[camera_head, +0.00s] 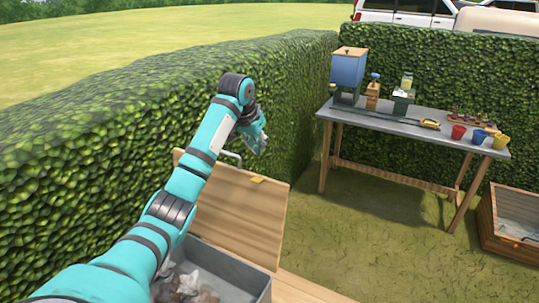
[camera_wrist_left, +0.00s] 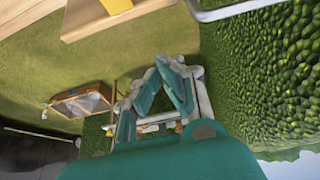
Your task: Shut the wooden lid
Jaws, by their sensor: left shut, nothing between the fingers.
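The wooden lid (camera_head: 240,213) stands open, tilted up at the far side of a grey box (camera_head: 237,268) in the head view. It has a yellow tag (camera_head: 257,180) and a metal handle (camera_head: 231,157) near its upper edge. In the left wrist view part of the lid (camera_wrist_left: 80,22) shows at the top left, and the handle (camera_wrist_left: 225,10) at the top. My left gripper (camera_head: 262,147) is shut and empty, above and beyond the lid's upper edge, apart from it. It also shows in the wrist view (camera_wrist_left: 163,68). My arm hides part of the lid and box.
The box holds pale and brown crumpled material (camera_head: 186,286). A hedge (camera_head: 130,125) runs close behind the lid. A grey-topped table (camera_head: 385,123) with a blue hopper and pots stands at the back right. A wooden crate (camera_head: 490,220) sits at the right edge. Grass between is free.

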